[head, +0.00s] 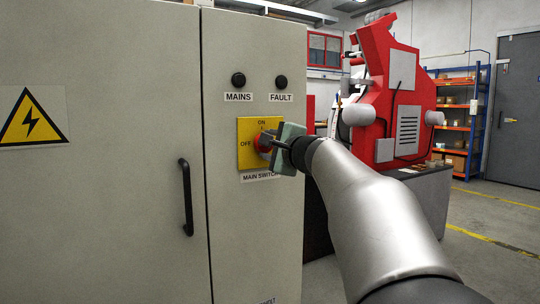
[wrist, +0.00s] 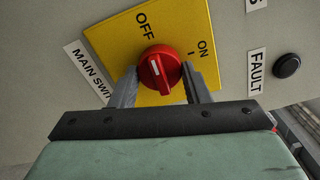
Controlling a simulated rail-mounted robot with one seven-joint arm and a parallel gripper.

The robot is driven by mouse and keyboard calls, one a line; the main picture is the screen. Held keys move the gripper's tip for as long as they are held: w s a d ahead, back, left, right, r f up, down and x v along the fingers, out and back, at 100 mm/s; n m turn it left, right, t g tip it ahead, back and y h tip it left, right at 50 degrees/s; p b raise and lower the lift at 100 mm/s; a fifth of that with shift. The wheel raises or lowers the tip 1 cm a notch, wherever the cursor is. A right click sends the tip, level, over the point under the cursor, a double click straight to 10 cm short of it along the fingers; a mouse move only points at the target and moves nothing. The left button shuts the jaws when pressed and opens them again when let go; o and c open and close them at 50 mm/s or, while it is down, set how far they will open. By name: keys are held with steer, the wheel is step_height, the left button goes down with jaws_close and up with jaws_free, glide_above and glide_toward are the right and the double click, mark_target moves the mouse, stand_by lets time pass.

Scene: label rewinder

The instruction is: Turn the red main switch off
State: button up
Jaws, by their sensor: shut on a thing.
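The red main switch (head: 262,142) is a round rotary knob on a yellow plate (head: 246,161) on the cabinet front. The plate reads ON at the top and OFF at the left in the head view. In the wrist view the red main switch (wrist: 159,66) sits between the two grey fingers of my gripper (wrist: 160,84), which is shut on it. A white line on its raised ridge tilts in that view, with its upper end toward the word OFF. In the head view my gripper (head: 272,145) partly covers the knob and the plate's right side.
Above the plate are two dark lamps, MAINS (head: 238,79) and FAULT (head: 281,82). A black door handle (head: 186,197) stands out at the left. Beyond the cabinet's right edge stand a red machine (head: 372,75) and blue shelving (head: 455,110).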

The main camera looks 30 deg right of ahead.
steer(key=shift+n, duration=0.3)
stand_by(0.4)
steer(key=o, duration=1)
steer(key=shift+c, duration=0.2)
steer(key=s, duration=0.7)
steer(key=shift+s+d, duration=0.2)
steer(key=shift+s, duration=0.05)
